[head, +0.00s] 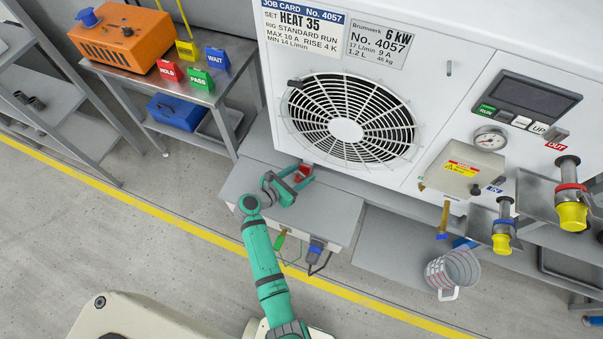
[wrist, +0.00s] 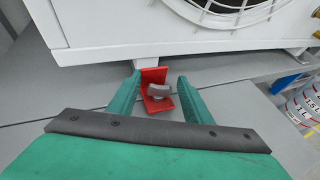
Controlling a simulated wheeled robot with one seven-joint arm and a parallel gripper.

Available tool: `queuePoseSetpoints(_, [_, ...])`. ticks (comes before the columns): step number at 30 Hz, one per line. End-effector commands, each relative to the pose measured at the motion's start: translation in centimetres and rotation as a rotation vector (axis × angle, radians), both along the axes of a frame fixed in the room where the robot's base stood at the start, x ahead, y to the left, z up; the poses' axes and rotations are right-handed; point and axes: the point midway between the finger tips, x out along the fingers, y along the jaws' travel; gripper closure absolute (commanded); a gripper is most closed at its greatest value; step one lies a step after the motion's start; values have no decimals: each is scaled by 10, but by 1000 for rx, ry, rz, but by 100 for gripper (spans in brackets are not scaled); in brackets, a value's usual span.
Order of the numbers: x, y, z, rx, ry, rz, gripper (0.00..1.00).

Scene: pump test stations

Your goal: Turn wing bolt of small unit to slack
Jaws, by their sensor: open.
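The white unit (head: 425,75) with a round fan grille stands on a grey bench (head: 340,205); its lower edge also shows in the wrist view (wrist: 110,45). A red bracket (wrist: 152,76) sits on the bench by the unit's foot, and it also shows in the head view (head: 304,170). A grey wing bolt (wrist: 158,91) is at the bracket. My gripper (wrist: 160,80) is open, with one finger on each side of the bracket and wing bolt in the wrist view. I cannot tell whether the fingers touch the bolt.
A measuring jug (head: 452,270) stands to the right, below hose fittings with yellow caps (head: 572,214). A side table (head: 150,80) at the upper left holds an orange box (head: 120,38) and coloured signs. The floor with its yellow line (head: 120,200) is clear at left.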

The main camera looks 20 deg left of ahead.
Motion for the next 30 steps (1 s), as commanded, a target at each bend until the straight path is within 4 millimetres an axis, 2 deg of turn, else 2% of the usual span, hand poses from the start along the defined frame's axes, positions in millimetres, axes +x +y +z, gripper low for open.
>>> queuePoseSetpoints(8, [1,0,0,0,0,0,55])
queuePoseSetpoints(13, [1,0,0,0,0,0,95])
queuePoseSetpoints(20, [1,-2,-1,-1,1,29,96])
queuePoseSetpoints(30, [1,-2,-2,-1,3,236,96])
